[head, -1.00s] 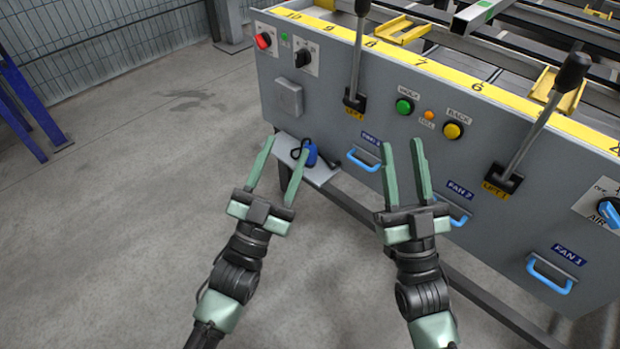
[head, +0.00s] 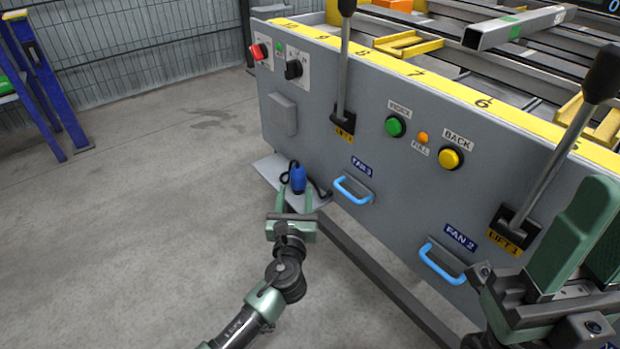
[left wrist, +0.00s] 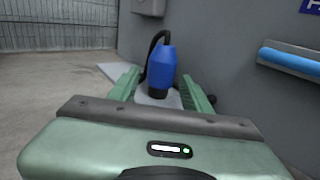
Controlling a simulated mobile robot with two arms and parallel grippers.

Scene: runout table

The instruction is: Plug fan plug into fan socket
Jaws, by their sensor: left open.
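The blue fan plug (head: 298,180) stands upright on a small grey shelf (head: 266,168) at the foot of the panel, with a dark cable looped beside it. My left gripper (head: 294,200) is open and low at the shelf, just in front of the plug. In the left wrist view the plug (left wrist: 161,68) shows between the two green fingers (left wrist: 161,88), with a gap on each side. A closed grey box (head: 283,114) on the panel above may be the fan socket; no socket opening shows. My right gripper (head: 594,235) is at the right edge, partly cut off, its jaw gap unclear.
The grey panel (head: 380,160) carries blue handles (head: 353,190), buttons and tall levers (head: 343,80) that stick out. A rail (head: 380,270) runs under it. The floor (head: 150,220) to the left is clear.

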